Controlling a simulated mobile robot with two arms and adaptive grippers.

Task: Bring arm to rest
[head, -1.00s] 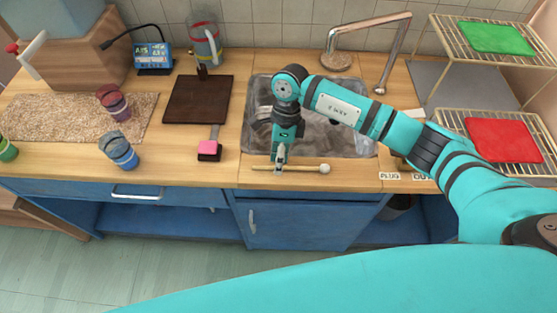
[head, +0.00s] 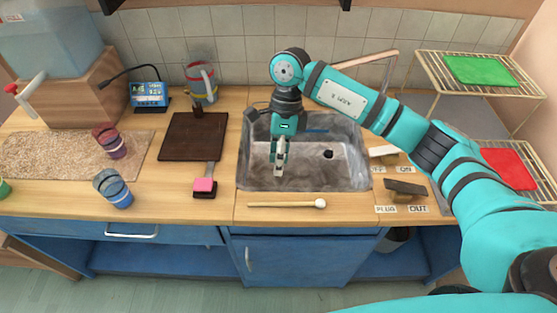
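My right arm comes in from the right side of the head view. My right gripper (head: 279,168) points down over the grey sink basin (head: 325,180). It looks empty, but its fingers are too small to tell whether they are open or shut. A wooden mallet with a pale round head (head: 287,204) lies on the counter's front strip, just in front of the sink. It is apart from the gripper. My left gripper is not in view.
A curved tap (head: 365,60) stands behind the sink, partly behind my arm. A wire rack (head: 490,100) with green and red mats is at right. Left are a dark board (head: 194,136), a pink-topped block (head: 204,186), coloured cups (head: 114,188) and a speckled mat (head: 60,160).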

